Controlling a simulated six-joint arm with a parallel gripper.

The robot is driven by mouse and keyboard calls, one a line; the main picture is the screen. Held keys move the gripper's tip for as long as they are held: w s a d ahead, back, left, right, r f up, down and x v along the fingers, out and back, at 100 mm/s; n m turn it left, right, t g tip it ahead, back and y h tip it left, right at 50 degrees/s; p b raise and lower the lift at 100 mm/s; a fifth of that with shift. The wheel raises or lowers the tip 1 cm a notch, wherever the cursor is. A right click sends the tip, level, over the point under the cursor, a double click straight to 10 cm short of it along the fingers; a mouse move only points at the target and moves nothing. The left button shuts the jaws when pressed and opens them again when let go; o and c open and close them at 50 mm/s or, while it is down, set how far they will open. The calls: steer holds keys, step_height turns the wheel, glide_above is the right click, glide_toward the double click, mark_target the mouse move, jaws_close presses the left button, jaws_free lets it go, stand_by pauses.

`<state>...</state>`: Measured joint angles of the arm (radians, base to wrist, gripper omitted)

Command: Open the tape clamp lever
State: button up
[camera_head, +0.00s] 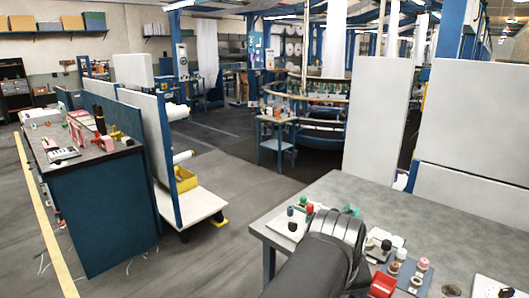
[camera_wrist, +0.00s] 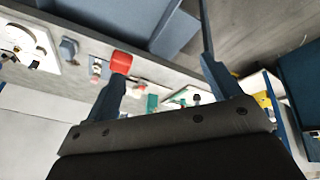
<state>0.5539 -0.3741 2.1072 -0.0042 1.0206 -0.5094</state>
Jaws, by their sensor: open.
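I cannot tell for sure which part is the tape clamp lever. In the wrist view, a red block-like part (camera_wrist: 121,62) on the light worktop appears just beyond the left finger; whether they touch is unclear. My gripper (camera_wrist: 165,68) is open, its two blue fingers spread wide, with nothing visibly held between them. In the head view, my dark arm reaches over the grey table (camera_head: 335,195) and hides part of its top and my fingers. A white plate with small coloured knobs (camera_head: 289,228) lies left of the arm.
Right of my arm, a red box (camera_head: 382,285) and several small capped parts (camera_head: 405,265) crowd the table. A green part (camera_wrist: 152,102) shows near the fingers in the wrist view. A blue bench (camera_head: 100,215) stands at left. Tall white panels (camera_head: 378,125) stand behind the table.

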steer(key=shift+d, duration=0.2)
steer(key=c, duration=0.7)
steer(key=d+n+h, duration=0.1)
steer(key=d, duration=0.2)
steer(key=w+d+n+h, duration=0.1)
steer(key=d, duration=0.3)
steer(key=d+h, duration=0.1)
steer(key=d, duration=0.3)
steer(key=shift+w+d+f+n, duration=0.15)
steer(key=shift+w+d+n, duration=0.1)
steer(key=shift+w+n, duration=0.15)
jaws_close()
steer(key=s+d+f+n+h, duration=0.15)
steer(key=d+n+h, duration=0.4)
steer(key=d, duration=1.25)
steer(key=s+d+f+n+t, duration=0.2)
steer(key=s+d+f+n, duration=0.2)
steer(key=d+n, duration=0.3)
steer(key=s+d+f+n+t, duration=0.2)
steer(key=s+d+f+n, duration=0.2)
steer(key=s+d+n, duration=0.3)
steer(key=shift+s+d+f+n+t, duration=0.15)
steer(key=shift+d+f+n+t, duration=0.35)
steer(key=shift+n, duration=0.75)
steer(key=shift+d+r, duration=0.1)
steer(key=shift+r, duration=0.05)
